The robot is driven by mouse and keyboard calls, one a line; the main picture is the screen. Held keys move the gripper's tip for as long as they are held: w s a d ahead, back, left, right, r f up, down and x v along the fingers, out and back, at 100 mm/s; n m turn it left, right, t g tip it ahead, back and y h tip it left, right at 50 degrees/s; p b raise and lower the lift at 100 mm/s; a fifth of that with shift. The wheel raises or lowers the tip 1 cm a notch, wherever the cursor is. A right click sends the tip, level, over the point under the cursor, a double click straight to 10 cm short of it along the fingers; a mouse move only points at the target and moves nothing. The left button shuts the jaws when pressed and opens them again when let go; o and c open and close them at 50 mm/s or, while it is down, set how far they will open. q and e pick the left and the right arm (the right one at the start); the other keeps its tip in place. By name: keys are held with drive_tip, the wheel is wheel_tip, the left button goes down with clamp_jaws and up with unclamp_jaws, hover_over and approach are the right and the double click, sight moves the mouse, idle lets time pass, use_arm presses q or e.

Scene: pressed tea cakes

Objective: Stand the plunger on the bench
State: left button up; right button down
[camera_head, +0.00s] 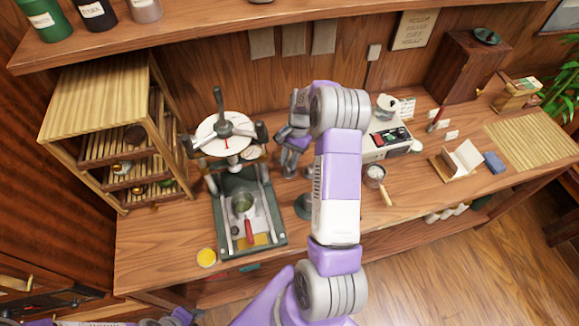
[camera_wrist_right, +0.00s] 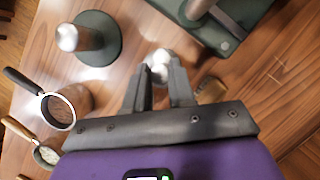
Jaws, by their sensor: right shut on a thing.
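My right gripper (camera_head: 291,160) reaches down over the bench, just right of the press. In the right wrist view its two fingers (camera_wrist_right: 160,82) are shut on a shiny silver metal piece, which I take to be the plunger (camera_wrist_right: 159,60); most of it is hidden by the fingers. I cannot tell whether its lower end touches the bench (camera_head: 150,245). A dark green disc (camera_head: 303,206) with an upright metal post lies on the bench nearby; it also shows in the right wrist view (camera_wrist_right: 108,48). My left gripper is not in view.
The green press (camera_head: 225,190) with a round white top stands to the left, beside the slatted shelf (camera_head: 100,90).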

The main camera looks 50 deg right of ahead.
drive_tip(key=shift+f, duration=1.95)
drive_tip(key=shift+f, duration=0.15)
drive_tip(key=c, duration=1)
unclamp_jaws()
drive_tip(key=shift+o, duration=0.2)
drive_tip(key=v, duration=1.2)
drive_tip(key=shift+r, duration=0.2)
